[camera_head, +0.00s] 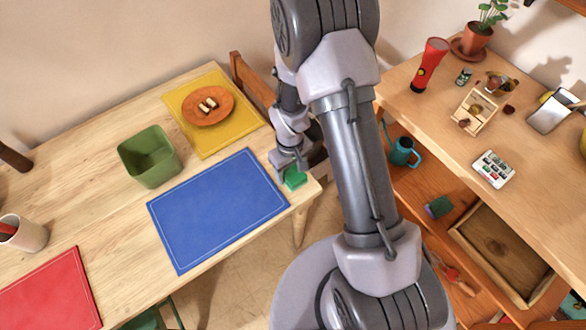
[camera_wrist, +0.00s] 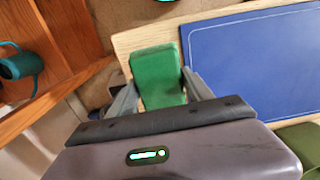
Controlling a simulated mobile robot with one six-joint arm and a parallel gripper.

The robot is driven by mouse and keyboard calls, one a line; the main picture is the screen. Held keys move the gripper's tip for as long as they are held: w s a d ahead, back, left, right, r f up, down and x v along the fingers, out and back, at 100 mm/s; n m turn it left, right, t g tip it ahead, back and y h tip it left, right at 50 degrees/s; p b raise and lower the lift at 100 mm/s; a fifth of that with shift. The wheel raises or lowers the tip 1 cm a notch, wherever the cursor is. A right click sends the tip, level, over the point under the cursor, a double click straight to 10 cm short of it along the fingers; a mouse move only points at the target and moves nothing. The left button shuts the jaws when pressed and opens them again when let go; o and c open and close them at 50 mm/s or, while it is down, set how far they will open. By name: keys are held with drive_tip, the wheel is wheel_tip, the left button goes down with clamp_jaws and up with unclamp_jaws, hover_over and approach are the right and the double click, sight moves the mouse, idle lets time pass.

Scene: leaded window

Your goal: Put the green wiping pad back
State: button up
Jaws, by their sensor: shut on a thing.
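The green wiping pad (camera_wrist: 157,72) is between the two fingers of my gripper (camera_wrist: 160,92) in the wrist view. The fingers are shut on its sides. In the head view the green pad (camera_head: 295,178) is at the right end of the light wooden table, just right of the blue mat (camera_head: 217,208). My gripper (camera_head: 290,170) reaches down to it there from above. I cannot tell whether the pad touches the table top.
A green bin (camera_head: 149,157) and a yellow mat (camera_head: 180,105) with an orange plate (camera_head: 208,106) share the table. A wooden shelf unit stands right, with a teal watering can (camera_head: 403,152), a dark sponge-like block (camera_head: 439,206) and an open drawer (camera_head: 502,255). My arm hides the gap between.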

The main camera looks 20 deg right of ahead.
sight(291, 170)
drive_tip(key=w, duration=0.2)
drive_tip(key=shift+w+d+f, duration=0.3)
drive_tip(key=shift+w+d, duration=0.05)
wheel_tip(291, 170, down, 4)
drive_tip(key=shift+r+b, duration=0.25)
drive_tip(key=shift+b, duration=0.7)
drive_tip(key=shift+r, duration=0.15)
drive_tip(key=o, duration=1.6)
drive_tip(key=shift+f, duration=0.2)
